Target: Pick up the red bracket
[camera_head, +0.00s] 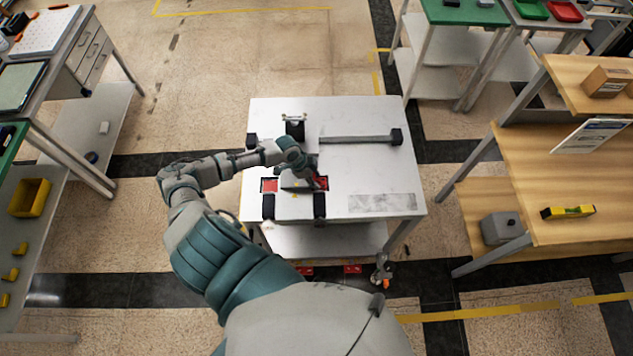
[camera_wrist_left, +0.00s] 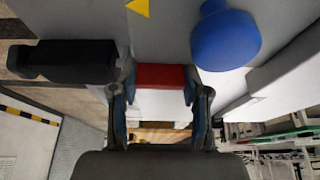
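A red block, the likely bracket (camera_wrist_left: 160,77), lies between the two fingertips of my left gripper (camera_wrist_left: 160,88) in the left wrist view. The fingers stand at its two sides and cover its ends, so I cannot tell whether they press on it. In the head view my left gripper (camera_head: 304,178) is low over the grey-white cart table (camera_head: 350,185). A red piece (camera_head: 322,183) shows just right of the gripper, in a dark recess. Another red piece (camera_head: 269,185) shows to the left. My right gripper is not in view.
A dark block (camera_wrist_left: 70,62) and a blue rounded knob (camera_wrist_left: 226,40) stand close beside the fingers. A grey bar (camera_head: 350,139) lies on the table's far side. A wooden bench (camera_head: 560,225) stands to the right. The table's right front is clear.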

